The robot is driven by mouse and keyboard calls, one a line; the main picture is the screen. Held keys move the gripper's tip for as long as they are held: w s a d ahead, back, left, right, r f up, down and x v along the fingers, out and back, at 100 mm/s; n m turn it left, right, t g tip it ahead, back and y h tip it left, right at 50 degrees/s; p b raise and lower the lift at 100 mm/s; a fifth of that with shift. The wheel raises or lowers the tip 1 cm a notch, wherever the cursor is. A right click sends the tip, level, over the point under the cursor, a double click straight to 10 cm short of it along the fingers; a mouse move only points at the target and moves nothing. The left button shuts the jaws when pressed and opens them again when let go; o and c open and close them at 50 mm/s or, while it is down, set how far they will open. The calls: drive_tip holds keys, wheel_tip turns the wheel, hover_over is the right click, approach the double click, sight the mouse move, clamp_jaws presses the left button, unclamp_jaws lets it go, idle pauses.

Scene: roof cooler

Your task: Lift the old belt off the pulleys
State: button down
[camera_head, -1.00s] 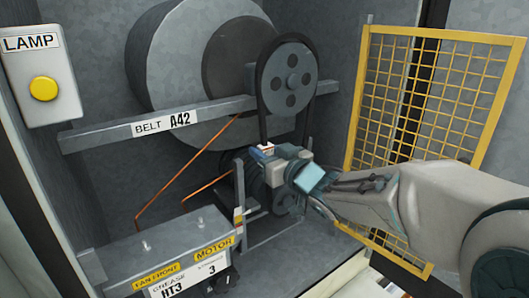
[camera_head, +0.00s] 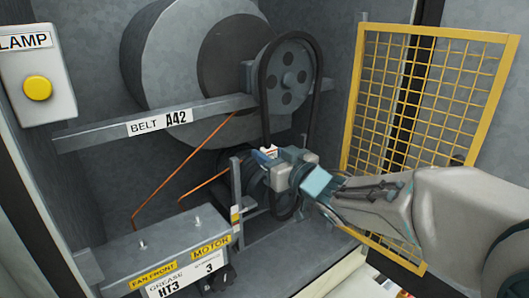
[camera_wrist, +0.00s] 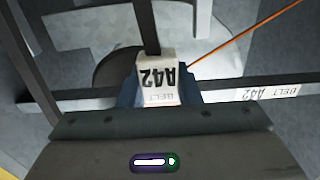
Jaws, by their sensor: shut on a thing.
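The old belt (camera_head: 318,88) is a black loop running from around the upper pulley (camera_head: 288,80) down behind my gripper. A gap shows between its right run and the pulley's rim; whether it is clear of the groove I cannot tell. My gripper (camera_head: 268,158) is shut on the belt's left run, at a white tag. In the wrist view the tag (camera_wrist: 158,78) reads A42 between the fingers, with a belt strand (camera_wrist: 147,25) rising above it and another at left. The lower pulley is mostly hidden behind my gripper.
A grey bar (camera_head: 90,139) labelled BELT A42 crosses left of the belt. A yellow mesh guard (camera_head: 425,100) stands open at right. The motor and grease box (camera_head: 165,245) is at lower left, a lamp switch (camera_head: 38,75) at upper left. Orange cable (camera_head: 180,172) crosses the back.

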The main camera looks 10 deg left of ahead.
drive_tip(key=shift+v, duration=0.8)
drive_tip(key=shift+s+d, duration=0.15)
drive_tip(key=shift+d, duration=0.05)
idle(0.3)
